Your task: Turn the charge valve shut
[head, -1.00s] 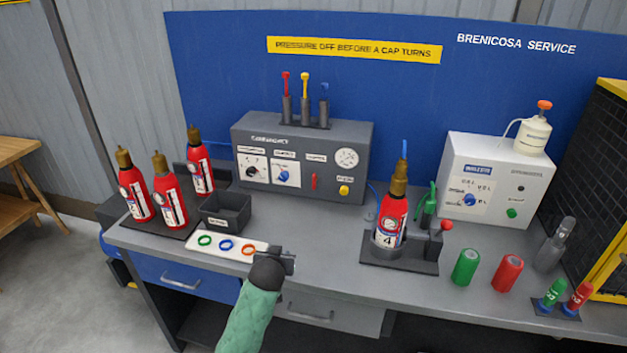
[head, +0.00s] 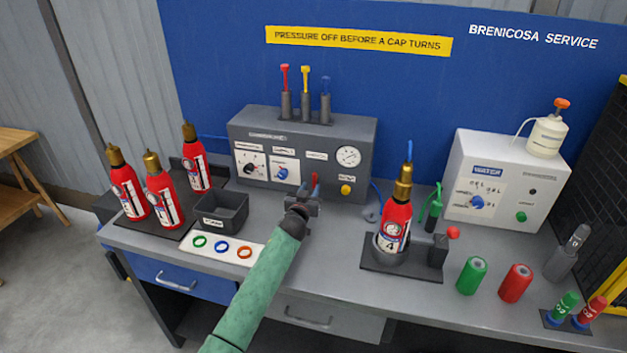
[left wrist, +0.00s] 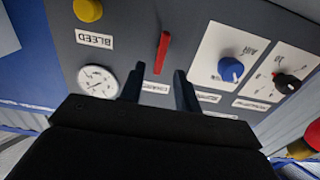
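The charge valve is a red lever (head: 316,180) on the grey panel box (head: 255,120) at the back of the bench. In the left wrist view the red lever (left wrist: 162,52) stands nearly upright, slightly tilted, beside a label that seems to read CHARGE. My left gripper (head: 304,197) is in front of the panel, just below the lever. In the left wrist view its two fingers (left wrist: 159,88) are apart with nothing between them, and the lever lies beyond the tips, apart from them. My right gripper is in neither view.
On the panel, a gauge (left wrist: 97,81) and yellow bleed button (left wrist: 88,10) sit to one side of the lever, a blue knob (left wrist: 231,69) and black knob (left wrist: 287,83) to the other. A black bin (head: 222,211) and extinguisher 4 (head: 397,222) flank my arm.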

